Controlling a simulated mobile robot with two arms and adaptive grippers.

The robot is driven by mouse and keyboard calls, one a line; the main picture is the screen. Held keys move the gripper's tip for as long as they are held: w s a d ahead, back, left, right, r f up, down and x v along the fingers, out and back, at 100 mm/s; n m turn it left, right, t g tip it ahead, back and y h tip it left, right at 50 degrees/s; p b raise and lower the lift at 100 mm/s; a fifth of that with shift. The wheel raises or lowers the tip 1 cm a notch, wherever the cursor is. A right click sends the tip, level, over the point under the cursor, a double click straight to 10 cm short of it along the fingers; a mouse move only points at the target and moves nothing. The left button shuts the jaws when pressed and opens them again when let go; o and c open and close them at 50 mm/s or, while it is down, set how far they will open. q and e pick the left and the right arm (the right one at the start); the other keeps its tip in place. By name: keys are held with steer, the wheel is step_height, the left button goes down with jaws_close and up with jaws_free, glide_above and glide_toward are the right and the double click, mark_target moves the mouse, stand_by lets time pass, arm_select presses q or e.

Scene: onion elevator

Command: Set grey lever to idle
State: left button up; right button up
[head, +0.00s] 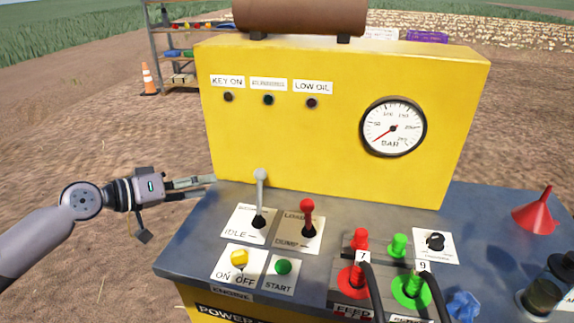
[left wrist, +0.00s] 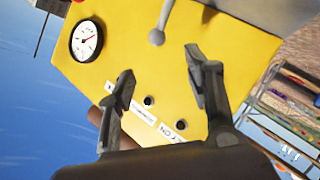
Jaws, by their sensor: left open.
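The grey lever (head: 261,192) rises nearly upright from its black base on the panel, beside a white plate marked IDLE (head: 236,232). In the left wrist view the grey lever's round knob (left wrist: 156,37) hangs beyond the fingertips, near the middle between them. My left gripper (head: 211,182) is to the left of the lever, at the left edge of the yellow housing, pointing right. In the left wrist view its two fingers (left wrist: 158,72) are spread apart, with nothing between them. The lever is apart from the fingers. My right gripper is not in view.
A red lever (head: 307,215) stands just right of the grey one, on a plate marked DUMP. In front are a yellow switch (head: 239,258) and a green start button (head: 283,267). The yellow housing (head: 330,140) rises behind. Red and green connectors with hoses sit to the right.

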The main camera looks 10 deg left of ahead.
arm_select(q)
steer(key=p, duration=0.3)
glide_toward(255, 174)
steer(key=w, duration=0.2)
steer(key=shift+h, duration=0.3)
steer(key=x, duration=0.5)
steer(key=shift+s+d+f+p, duration=0.15)
steer(key=shift+d+f+p, duration=0.15)
steer(key=shift+d, duration=0.15)
steer(key=x, duration=0.4)
steer(key=shift+a+f, duration=0.1)
steer(key=shift+w+d+f, duration=0.15)
steer(key=shift+w+d, duration=0.1)
steer(key=c, duration=0.4)
jaws_close()
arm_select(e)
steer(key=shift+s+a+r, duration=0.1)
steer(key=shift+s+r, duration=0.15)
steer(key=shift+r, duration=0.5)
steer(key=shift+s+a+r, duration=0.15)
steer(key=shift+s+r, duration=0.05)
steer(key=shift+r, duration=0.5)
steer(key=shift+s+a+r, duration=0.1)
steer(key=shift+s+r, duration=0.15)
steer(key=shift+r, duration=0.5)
